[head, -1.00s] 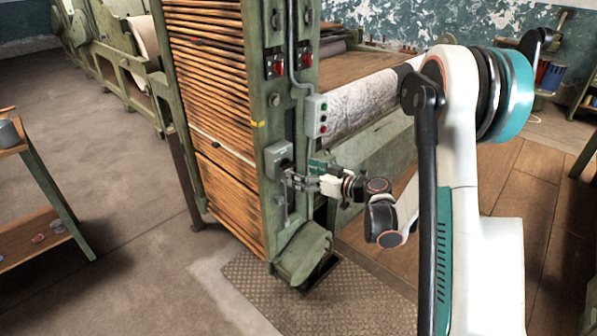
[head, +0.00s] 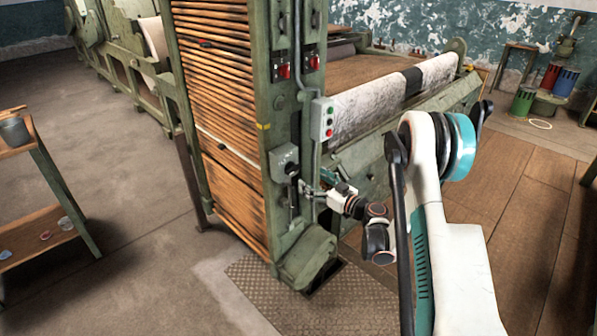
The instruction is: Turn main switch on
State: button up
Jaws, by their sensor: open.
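A grey switch box (head: 284,157) is mounted on the green end post of the slatted machine. A dark lever (head: 292,178) with a rounded end shows at its lower right and points roughly up and down. I cannot tell from this view whether it stands at on or off. My gripper (head: 310,191) is open, just right of the lever and at about its height. It looks apart from the lever, with nothing between its fingers. No label on the box can be read.
Above are a push-button box (head: 322,119) and two dark panels with red switches (head: 283,71). A rounded green housing (head: 308,254) juts out below, over a metal floor plate (head: 250,283). A shelf cart (head: 45,190) stands left. The floor between is clear.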

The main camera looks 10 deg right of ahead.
aim_at(295, 170)
jog(key=b+x, duration=0.2)
jog(key=x, duration=0.5)
jog(key=shift+w+a, duration=0.2)
jog(key=shift+w, duration=0.15)
jog(key=c, duration=1.1)
